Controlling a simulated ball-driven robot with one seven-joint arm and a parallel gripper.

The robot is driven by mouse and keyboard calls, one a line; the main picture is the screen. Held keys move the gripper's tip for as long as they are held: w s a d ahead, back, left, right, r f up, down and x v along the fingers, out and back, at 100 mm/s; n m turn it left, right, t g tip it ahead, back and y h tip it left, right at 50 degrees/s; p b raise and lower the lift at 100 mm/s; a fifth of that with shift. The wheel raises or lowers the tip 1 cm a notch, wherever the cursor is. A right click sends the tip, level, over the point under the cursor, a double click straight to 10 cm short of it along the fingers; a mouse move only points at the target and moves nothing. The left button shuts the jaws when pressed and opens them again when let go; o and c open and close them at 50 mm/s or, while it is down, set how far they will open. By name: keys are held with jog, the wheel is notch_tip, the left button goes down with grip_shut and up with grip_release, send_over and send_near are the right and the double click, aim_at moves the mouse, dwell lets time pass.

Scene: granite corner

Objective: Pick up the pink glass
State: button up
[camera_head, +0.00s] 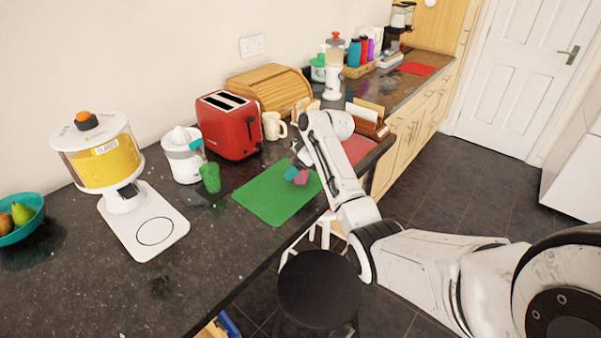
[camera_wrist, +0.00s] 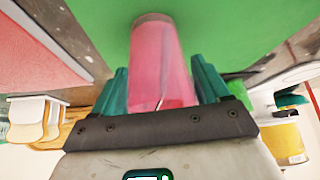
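The pink glass (camera_wrist: 160,62) is between the two teal fingers of my gripper (camera_wrist: 162,85) in the wrist view. Its narrower end points away from the palm, over green. In the head view the glass (camera_head: 301,178) shows small at the right part of the green board (camera_head: 262,203), with a teal finger of my gripper (camera_head: 292,173) just left of it. The fingers are very close to the glass on both sides. I cannot tell whether they press on it, or whether the glass rests on the board. The far finger is hidden in the head view.
A green cup (camera_head: 210,178) stands left of the board. A red toaster (camera_head: 229,125), a cream mug (camera_head: 273,126), a white juicer (camera_head: 184,155) and a bread box (camera_head: 270,88) stand behind. A red mat (camera_head: 358,148) lies right. A black stool (camera_head: 320,290) stands by the counter edge.

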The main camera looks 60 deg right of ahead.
jog(key=c, duration=0.8)
jog(key=shift+r, duration=0.15)
